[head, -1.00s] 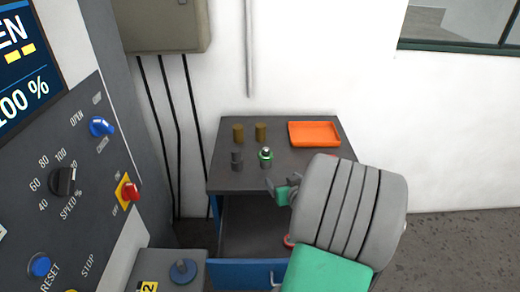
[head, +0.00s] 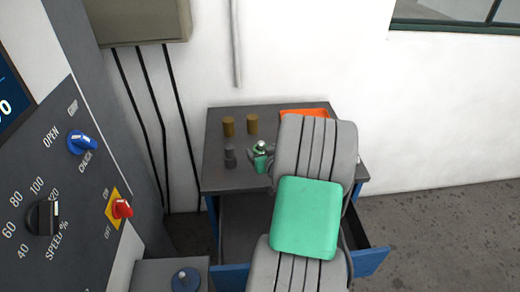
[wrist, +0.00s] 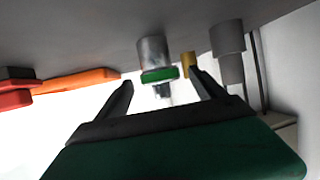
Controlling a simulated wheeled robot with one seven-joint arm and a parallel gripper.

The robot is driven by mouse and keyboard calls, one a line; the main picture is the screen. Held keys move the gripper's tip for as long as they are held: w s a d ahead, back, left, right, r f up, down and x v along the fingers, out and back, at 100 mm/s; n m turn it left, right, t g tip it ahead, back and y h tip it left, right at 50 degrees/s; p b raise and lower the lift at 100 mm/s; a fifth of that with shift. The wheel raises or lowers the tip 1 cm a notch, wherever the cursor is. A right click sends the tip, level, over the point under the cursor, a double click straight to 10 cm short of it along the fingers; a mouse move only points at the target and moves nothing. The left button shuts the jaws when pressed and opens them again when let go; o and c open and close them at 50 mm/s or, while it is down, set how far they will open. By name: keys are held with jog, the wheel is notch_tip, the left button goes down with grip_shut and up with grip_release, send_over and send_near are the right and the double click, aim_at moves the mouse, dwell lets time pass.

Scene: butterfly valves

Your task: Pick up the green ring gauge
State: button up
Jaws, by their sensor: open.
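The green ring gauge (head: 261,147) sits around a grey cylindrical post on the dark table top. In the wrist view, which shows the table upside down, the green ring (wrist: 160,74) is a band around the post, between and just beyond my fingertips. My gripper (head: 261,158) is at the ring's near side, close to it in the head view. In the wrist view my gripper (wrist: 161,84) has its fingers wide apart with nothing held. Whether a finger touches the ring cannot be told. My arm hides part of the table's right side.
A dark grey cylinder (head: 230,157) stands just left of the ring. An orange tray (head: 303,112) is at the back right, partly hidden by my arm. The blue-fronted drawer (head: 370,262) below stands open. A control panel (head: 60,190) is at left.

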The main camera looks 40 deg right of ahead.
jog(key=shift+w+d+f, duration=0.1)
jog(key=shift+w, duration=0.1)
jog(key=shift+c, duration=0.3)
grip_shut()
dwell(0.4)
